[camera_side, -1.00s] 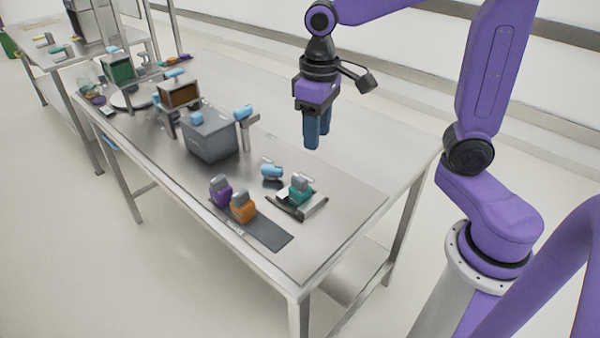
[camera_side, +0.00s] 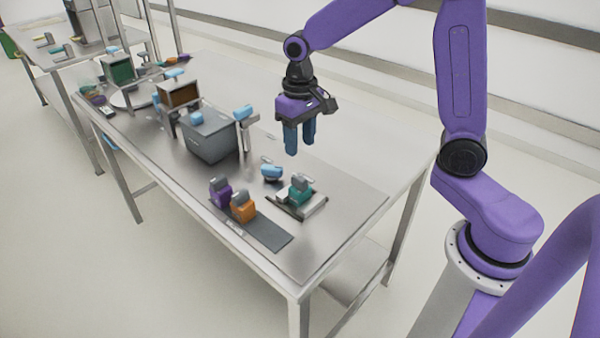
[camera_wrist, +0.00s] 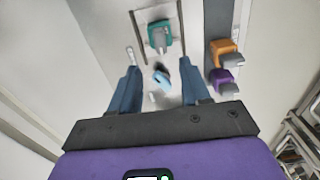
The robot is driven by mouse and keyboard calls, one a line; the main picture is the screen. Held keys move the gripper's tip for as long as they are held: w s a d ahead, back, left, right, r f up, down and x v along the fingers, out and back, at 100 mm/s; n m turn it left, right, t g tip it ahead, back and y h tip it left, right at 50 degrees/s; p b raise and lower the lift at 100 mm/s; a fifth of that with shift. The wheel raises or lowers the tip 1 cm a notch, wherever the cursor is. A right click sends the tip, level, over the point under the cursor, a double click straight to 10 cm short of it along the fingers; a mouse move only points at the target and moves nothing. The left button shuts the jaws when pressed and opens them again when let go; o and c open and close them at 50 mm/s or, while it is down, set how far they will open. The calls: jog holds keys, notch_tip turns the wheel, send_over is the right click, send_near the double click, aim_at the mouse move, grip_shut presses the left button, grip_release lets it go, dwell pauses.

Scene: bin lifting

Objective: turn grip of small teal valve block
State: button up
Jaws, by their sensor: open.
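The small teal valve block (camera_side: 300,191) with a grey grip on top sits on a light tray (camera_side: 312,207) with dark edges near the table's front. In the wrist view the teal block (camera_wrist: 160,36) is at the top, beyond my fingertips. My gripper (camera_side: 300,152) is open and empty, above the table and behind the teal block, clear of it. In the wrist view my gripper's two blue fingers (camera_wrist: 160,72) are apart, with a light-blue piece (camera_wrist: 161,78) seen between and below them.
A purple block (camera_side: 221,193) and an orange block (camera_side: 243,208) stand on a dark mat (camera_side: 268,237) to the left. The light-blue piece (camera_side: 272,172) lies near the tray. A grey bin (camera_side: 211,139) stands further left. The table's right side is clear.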

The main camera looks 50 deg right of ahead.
aim_at(300, 177)
notch_tip(300, 177, down, 10)
jog(key=shift+r, duration=0.15)
jog(key=shift+c, duration=0.3)
grip_shut()
